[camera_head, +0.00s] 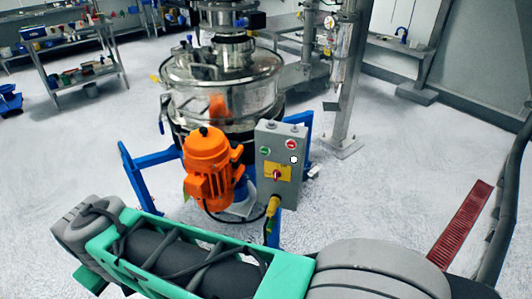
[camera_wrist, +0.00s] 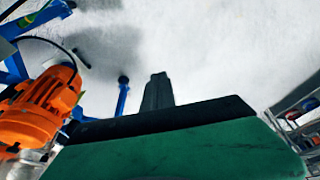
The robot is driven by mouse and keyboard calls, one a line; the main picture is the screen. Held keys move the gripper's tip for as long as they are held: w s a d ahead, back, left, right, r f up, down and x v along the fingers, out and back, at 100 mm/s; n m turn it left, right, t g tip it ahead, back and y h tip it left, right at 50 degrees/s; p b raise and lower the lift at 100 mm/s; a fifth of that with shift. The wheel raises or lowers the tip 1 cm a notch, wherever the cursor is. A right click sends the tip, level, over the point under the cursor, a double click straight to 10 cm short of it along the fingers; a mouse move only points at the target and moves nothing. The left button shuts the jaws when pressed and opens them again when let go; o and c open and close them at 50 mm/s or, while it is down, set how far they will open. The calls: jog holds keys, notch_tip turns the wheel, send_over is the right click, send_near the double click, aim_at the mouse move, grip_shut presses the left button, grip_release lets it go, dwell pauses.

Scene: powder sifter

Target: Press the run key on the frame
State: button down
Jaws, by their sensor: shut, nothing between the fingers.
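The grey control box (camera_head: 282,180) stands on the blue frame (camera_head: 146,160) in the head view, right of the orange motor (camera_head: 208,165). Its face has a green key (camera_head: 265,151) at upper left, a red key (camera_head: 291,144) at upper right, and a white round spot below the red one. Any lettering is too small to read. A yellow plate with a red switch sits lower on the face. In the wrist view my gripper (camera_wrist: 158,78) is shut and empty, over the pale floor. The control box is not seen there, so the fingers appear apart from it.
The steel sifter (camera_head: 222,85) stands behind the motor. A yellow plug (camera_head: 272,206) and cable hang under the box. A steel post (camera_head: 345,80) stands behind at right. A red floor grate (camera_head: 460,225) lies at right. The floor left of the frame is open.

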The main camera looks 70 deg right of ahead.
aim_at(265, 151)
jog(key=w+d+f+m+h, duration=0.1)
jog(key=d+m+h, duration=0.35)
jog(key=d, duration=1.75)
jog(key=s+d+m+g+h, duration=0.1)
jog(key=s+d+g+h, duration=0.1)
jog(key=s+d, duration=0.4)
jog(key=s+d+m+g+h, duration=0.1)
jog(key=s+d, duration=0.5)
jog(key=d, duration=0.7)
jog(key=shift+s+f+g+h, duration=0.15)
jog(key=shift+f+g+h, duration=0.35)
jog(key=shift+g, duration=0.2)
jog(key=shift+d, duration=0.15)
jog(key=shift+w+d, duration=0.15)
jog(key=shift+d, duration=1.3)
jog(key=shift+w+d, duration=0.15)
jog(key=shift+d, duration=1.3)
jog(key=shift+w+d, duration=0.15)
jog(key=shift+d, duration=1.3)
jog(key=shift+d, duration=0.1)
jog(key=shift+d, duration=0.3)
